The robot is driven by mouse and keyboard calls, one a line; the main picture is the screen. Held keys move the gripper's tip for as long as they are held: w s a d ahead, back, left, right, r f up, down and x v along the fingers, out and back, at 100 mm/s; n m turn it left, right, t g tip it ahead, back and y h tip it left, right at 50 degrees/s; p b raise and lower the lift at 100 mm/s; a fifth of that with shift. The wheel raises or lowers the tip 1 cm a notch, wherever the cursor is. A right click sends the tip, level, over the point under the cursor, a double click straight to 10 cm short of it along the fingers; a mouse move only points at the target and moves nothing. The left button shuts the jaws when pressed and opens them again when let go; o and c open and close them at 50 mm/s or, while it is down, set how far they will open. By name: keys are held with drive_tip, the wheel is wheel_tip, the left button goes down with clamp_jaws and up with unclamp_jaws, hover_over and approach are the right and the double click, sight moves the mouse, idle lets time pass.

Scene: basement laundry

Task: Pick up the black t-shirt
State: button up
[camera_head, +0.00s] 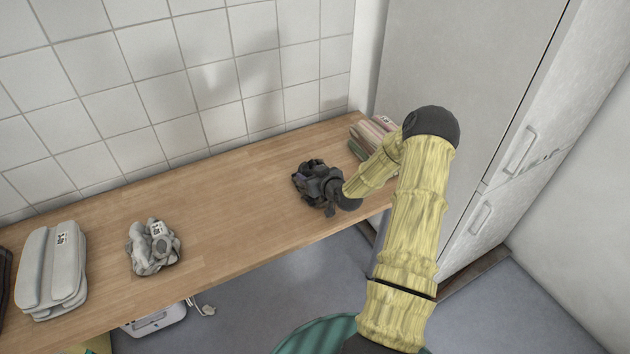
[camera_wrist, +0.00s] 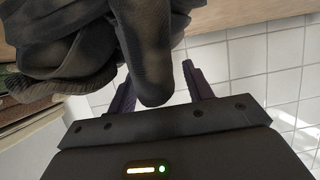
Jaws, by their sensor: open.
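The black t-shirt (camera_head: 306,176) lies crumpled on the wooden counter, in front of the folded stack at the right end. My gripper (camera_head: 326,188) is right at its near right side and partly covers it. In the wrist view, dark folds of the black t-shirt (camera_wrist: 60,45) fill the upper left. My gripper (camera_wrist: 160,82) is open there, with a rounded fold of the shirt hanging between its two fingers. I cannot tell whether the fingers touch the cloth.
The wooden counter (camera_head: 220,205) runs along a tiled wall. A crumpled grey garment (camera_head: 152,250) and folded grey cloth (camera_head: 50,270) lie to the left. A folded stack (camera_head: 360,140) sits beside a tall grey cabinet (camera_head: 455,60). Bare counter lies between the shirt and the grey garment.

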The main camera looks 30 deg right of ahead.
clamp_jaws()
drive_tip(key=shift+r, duration=0.1)
wheel_tip(320, 180, up, 10)
drive_tip(key=shift+f, duration=0.1)
idle(0.4)
idle(0.5)
